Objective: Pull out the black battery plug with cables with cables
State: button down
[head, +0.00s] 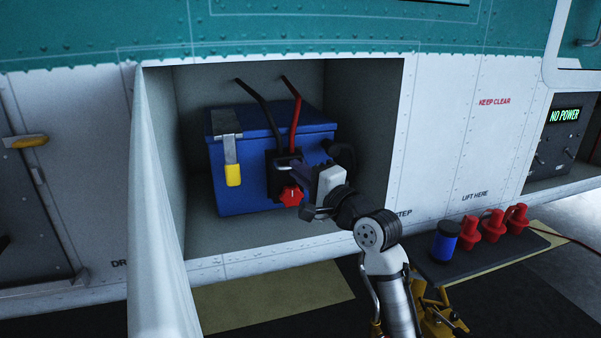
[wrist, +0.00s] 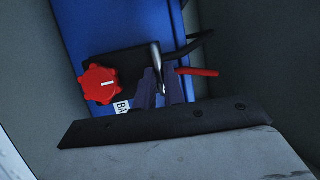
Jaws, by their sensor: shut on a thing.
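The black battery plug (head: 274,182) sits against the front of the blue battery (head: 236,180) inside an open bay. A black cable (head: 258,98) and a red cable (head: 295,112) run up from behind it. It carries a red star knob (head: 291,195) and a metal handle bar. In the wrist view the plug (wrist: 128,62), knob (wrist: 100,84) and bar (wrist: 157,62) show close up. My gripper (head: 302,176) is at the plug's right side; its fingers (wrist: 160,88) are shut on the handle bar. The arm partly hides the plug in the head view.
A latch with a yellow grip (head: 233,175) hangs on the battery's left front. The bay walls (head: 365,125) stand close around. A dark tray (head: 480,258) outside holds a blue-black can (head: 444,243) and several red caps (head: 493,226). A panel reads "NO POWER" (head: 564,115).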

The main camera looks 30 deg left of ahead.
jog(key=shift+s+d+f+p, duration=0.1)
jog(key=shift+s+d+p, duration=0.25)
jog(key=shift+s+d, duration=0.8)
jog(key=c, duration=1.5)
grip_release()
jog(key=shift+d, duration=0.2)
jog(key=b+v, duration=0.1)
jog(key=v, duration=1.2)
jog(key=shift+s+d+b, duration=0.2)
jog(key=shift+d+b, duration=0.1)
jog(key=shift+d, duration=0.1)
